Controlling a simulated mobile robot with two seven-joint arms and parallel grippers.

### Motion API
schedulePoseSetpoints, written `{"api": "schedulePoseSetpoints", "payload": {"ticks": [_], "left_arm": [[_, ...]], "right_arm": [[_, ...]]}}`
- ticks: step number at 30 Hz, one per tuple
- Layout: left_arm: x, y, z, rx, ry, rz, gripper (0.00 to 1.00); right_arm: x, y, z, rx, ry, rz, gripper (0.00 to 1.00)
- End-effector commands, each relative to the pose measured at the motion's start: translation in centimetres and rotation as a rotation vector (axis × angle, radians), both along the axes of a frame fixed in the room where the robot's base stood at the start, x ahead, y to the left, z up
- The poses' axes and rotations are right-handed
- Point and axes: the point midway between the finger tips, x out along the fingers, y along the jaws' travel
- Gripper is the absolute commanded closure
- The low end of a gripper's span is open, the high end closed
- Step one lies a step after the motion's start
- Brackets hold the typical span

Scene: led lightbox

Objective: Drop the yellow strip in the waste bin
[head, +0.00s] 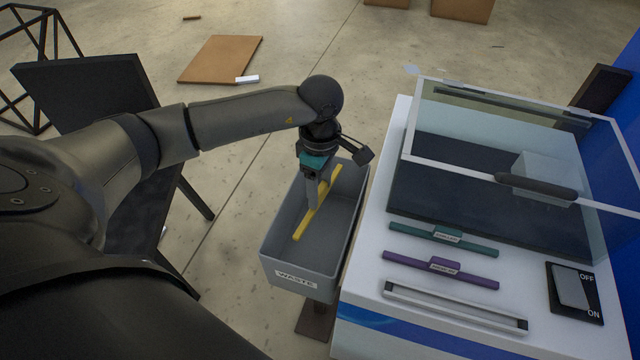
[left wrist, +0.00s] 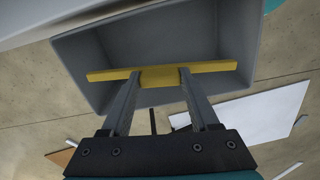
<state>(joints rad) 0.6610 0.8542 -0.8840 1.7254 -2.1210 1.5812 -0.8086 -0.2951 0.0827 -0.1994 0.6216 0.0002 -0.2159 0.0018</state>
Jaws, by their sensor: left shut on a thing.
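The yellow strip (head: 316,205) is held by my left gripper (head: 313,200) over the open top of the grey waste bin (head: 294,274), which carries a WASTE label. In the left wrist view, the left gripper (left wrist: 158,82) is shut on the raised middle block of the yellow strip (left wrist: 215,67). The strip lies across the bin opening in that view, with the bin wall (left wrist: 224,40) around it. I cannot tell the exact height of the strip above the bin floor. My right gripper is not in view.
Right of the bin is a white lightbox (head: 400,130) with a raised clear lid (head: 470,150). A green strip (head: 415,234) and a purple strip (head: 410,262) lie on its front, near an ON/OFF switch (head: 572,288). A dark panel (head: 90,85) stands at left.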

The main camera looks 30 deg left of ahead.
Motion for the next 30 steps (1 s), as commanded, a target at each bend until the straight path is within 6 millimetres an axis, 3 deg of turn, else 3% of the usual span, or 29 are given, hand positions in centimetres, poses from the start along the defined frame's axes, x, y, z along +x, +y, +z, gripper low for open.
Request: {"api": "schedulePoseSetpoints", "payload": {"ticks": [7, 8, 16, 25, 30], "left_arm": [[0.0, 0.0, 0.0, 0.000, -0.001, 0.000, 0.92], [0.0, 0.0, 0.0, 0.000, -0.001, 0.000, 0.37], [0.0, 0.0, 0.0, 0.000, -0.001, 0.000, 0.06], [0.0, 0.0, 0.1, 0.000, 0.000, 0.000, 0.04], [0.1, 0.0, 1.9, 0.000, -0.004, -0.001, 0.04]], "right_arm": [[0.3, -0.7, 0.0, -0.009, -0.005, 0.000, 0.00], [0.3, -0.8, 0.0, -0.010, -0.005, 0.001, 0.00], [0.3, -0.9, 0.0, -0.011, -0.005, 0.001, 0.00], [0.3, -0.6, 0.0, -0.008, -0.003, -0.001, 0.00], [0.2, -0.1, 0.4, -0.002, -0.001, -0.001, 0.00]]}}
